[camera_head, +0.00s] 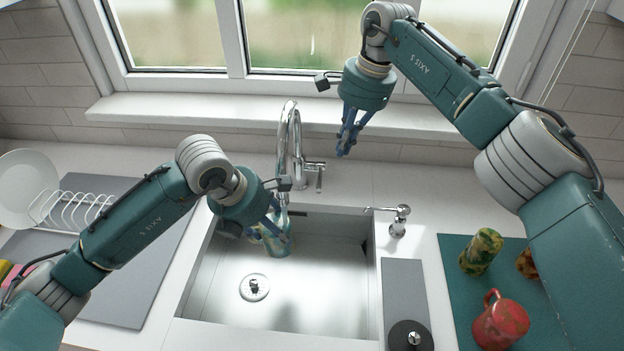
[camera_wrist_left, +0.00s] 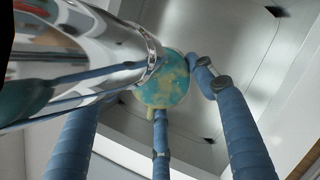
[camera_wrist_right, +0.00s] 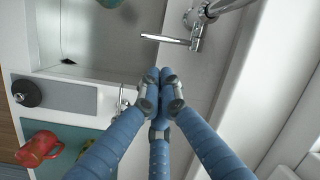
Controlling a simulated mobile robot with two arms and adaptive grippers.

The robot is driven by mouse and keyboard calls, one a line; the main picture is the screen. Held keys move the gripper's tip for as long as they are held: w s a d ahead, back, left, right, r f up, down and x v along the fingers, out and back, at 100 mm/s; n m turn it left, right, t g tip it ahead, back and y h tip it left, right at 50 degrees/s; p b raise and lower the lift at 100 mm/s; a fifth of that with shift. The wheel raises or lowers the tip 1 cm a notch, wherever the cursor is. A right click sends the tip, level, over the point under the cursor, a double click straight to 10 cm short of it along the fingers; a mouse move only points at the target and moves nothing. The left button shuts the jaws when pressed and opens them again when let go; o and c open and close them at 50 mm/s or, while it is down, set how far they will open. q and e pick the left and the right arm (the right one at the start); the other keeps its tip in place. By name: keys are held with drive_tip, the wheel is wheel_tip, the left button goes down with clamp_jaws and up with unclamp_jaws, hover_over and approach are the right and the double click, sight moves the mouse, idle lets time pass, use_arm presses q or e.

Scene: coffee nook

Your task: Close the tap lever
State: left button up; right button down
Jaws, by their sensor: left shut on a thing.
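The chrome tap (camera_head: 289,140) stands behind the sink, and its lever (camera_head: 319,178) sticks out on the right side of its body. The lever also shows in the right wrist view (camera_wrist_right: 165,39), above the fingertips and apart from them. My right gripper (camera_head: 343,152) has its fingertips together and empty, up and to the right of the lever. My left gripper (camera_head: 270,229) is shut on a teal and yellow mug (camera_head: 280,246) below the spout, over the sink. In the left wrist view the mug (camera_wrist_left: 166,88) is partly hidden behind the chrome spout. I cannot tell whether water runs.
The steel sink (camera_head: 310,312) has a drain strainer (camera_head: 254,287). A soap dispenser (camera_head: 398,222) stands right of it. A red mug (camera_head: 501,323) and a green patterned mug (camera_head: 481,251) are on a teal mat (camera_head: 452,250). A white dish rack (camera_head: 72,209) is at left. The windowsill (camera_head: 200,111) lies behind the tap.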

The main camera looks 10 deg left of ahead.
wheel_tip(320, 180, up, 5)
drive_tip(key=s+a+n+t+h, duration=0.1)
drive_tip(key=a+n+t, duration=0.15)
drive_tip(key=n, duration=0.75)
approach(319, 180)
drive_tip(key=shift+g+h, duration=0.25)
drive_tip(key=shift+h, duration=0.05)
drive_tip(key=f, duration=0.1)
drive_tip(key=w+f, duration=0.1)
drive_tip(key=f, duration=0.1)
drive_tip(key=w+f, duration=0.1)
drive_tip(key=shift+w+a+f, duration=0.1)
drive_tip(key=shift+a+f, duration=0.4)
drive_tip(key=shift+f, duration=0.45)
drive_tip(key=shift+f, duration=0.1)
